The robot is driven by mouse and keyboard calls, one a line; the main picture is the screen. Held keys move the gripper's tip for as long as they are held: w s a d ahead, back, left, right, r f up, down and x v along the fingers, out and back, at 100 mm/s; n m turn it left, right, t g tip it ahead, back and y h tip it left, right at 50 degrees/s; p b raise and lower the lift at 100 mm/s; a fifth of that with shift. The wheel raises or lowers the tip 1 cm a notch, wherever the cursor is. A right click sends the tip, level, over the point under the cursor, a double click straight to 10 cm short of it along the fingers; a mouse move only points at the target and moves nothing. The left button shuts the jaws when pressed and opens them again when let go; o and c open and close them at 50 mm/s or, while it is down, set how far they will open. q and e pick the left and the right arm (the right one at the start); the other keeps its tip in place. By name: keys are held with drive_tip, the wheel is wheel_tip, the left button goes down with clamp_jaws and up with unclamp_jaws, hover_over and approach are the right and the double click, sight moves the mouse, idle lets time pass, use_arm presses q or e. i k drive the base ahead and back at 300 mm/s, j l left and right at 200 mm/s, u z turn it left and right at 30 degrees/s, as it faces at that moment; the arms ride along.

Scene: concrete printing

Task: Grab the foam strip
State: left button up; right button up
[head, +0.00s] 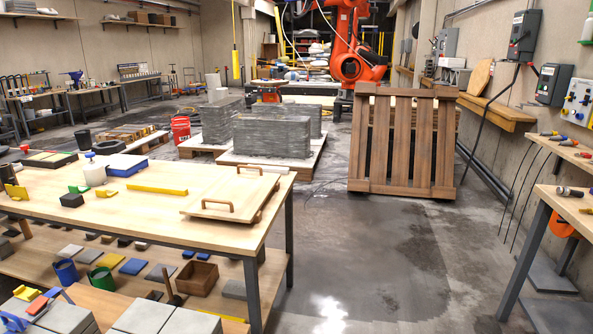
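A long, thin yellow strip (157,189) lies flat on the wooden workbench (110,224), near the middle of its top. A whitish strip (263,169) lies by the bench's far right edge, behind a board with handles. I cannot tell from its look which of the two is foam. Neither of my grippers shows in the head view, and nothing is seen touching either strip.
A wooden board with handles (231,195) lies at the bench's right end. A white tub (94,174) and a black block (71,200) stand left of the yellow strip. A wooden pallet (404,145) stands upright beyond. Floor right of the bench is clear.

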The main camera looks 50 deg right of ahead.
sight(266, 169)
drive_tip(key=z, duration=1.45)
drive_tip(key=i+l+z, duration=0.15)
drive_tip(key=i+l, duration=0.2)
drive_tip(key=i, duration=0.15)
drive_tip(key=i+l+z, duration=0.2)
drive_tip(key=i, duration=0.3)
drive_tip(key=i+l+z, duration=0.15)
drive_tip(key=i+l, duration=0.15)
drive_tip(key=i, duration=0.25)
drive_tip(key=i+l+z, duration=0.2)
drive_tip(key=i, duration=0.3)
drive_tip(key=i+u, duration=0.2)
drive_tip(key=i, duration=0.6)
drive_tip(key=i+l+u, duration=0.25)
drive_tip(key=i, duration=0.6)
drive_tip(key=j, duration=0.1)
